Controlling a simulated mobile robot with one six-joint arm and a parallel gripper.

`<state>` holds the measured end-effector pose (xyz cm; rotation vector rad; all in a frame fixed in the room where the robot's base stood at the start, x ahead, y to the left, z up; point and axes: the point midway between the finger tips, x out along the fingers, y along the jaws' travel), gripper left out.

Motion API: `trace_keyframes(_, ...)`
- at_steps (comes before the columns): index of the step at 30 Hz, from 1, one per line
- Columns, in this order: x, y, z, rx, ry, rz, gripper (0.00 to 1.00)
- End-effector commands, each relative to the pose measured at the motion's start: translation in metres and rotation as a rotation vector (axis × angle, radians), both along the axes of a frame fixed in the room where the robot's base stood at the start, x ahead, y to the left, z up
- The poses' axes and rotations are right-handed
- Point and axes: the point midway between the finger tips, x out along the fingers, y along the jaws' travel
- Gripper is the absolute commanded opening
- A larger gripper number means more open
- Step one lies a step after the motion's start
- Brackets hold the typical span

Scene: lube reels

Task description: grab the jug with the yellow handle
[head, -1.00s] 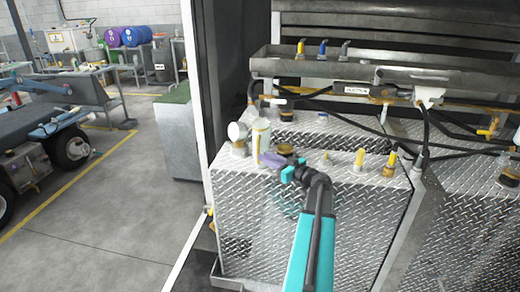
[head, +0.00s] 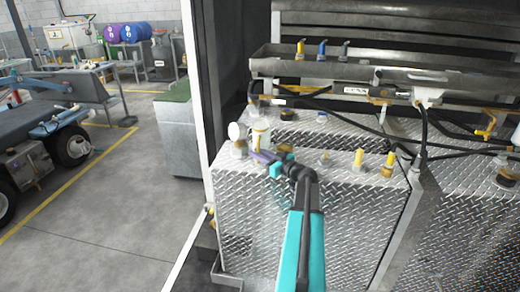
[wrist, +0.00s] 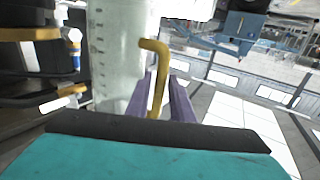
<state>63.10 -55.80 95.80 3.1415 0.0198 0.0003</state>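The jug (head: 261,137) is tall, pale and translucent, and stands upright near the left end of the diamond-plate tank top. In the wrist view the jug (wrist: 115,60) shows measuring marks on its wall. Its bent yellow handle (wrist: 156,75) faces my gripper. My gripper (wrist: 168,92) has two purple fingers, one on each side of the handle's lower part. They look parted, with a gap beside the handle on the right. In the head view my gripper (head: 261,157) is at the jug's lower front, and the handle is hard to make out there.
The diamond-plate tank (head: 300,215) has a white round cap (head: 236,131) left of the jug and yellow valves (head: 358,158) to the right. Dark hoses and a metal trough (head: 350,66) run behind. Open floor (head: 110,210) lies at left.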

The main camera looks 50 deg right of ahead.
Motion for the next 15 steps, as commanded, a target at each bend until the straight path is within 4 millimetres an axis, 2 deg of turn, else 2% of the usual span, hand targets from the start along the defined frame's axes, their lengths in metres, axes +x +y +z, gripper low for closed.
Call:
trace_keyframes(7, -0.0001, 0.0001, 0.0001, 0.0, 0.0, 0.0, 0.21)
trace_keyframes(8, -0.0001, 0.0001, 0.0001, 0.0, 0.0, 0.0, 0.19)
trace_keyframes(11, -0.0001, 0.0001, 0.0001, 0.0, 0.0, 0.0, 0.02)
trace_keyframes(15, 0.0, 0.0002, 0.0005, 0.0, -0.001, 0.001, 0.0)
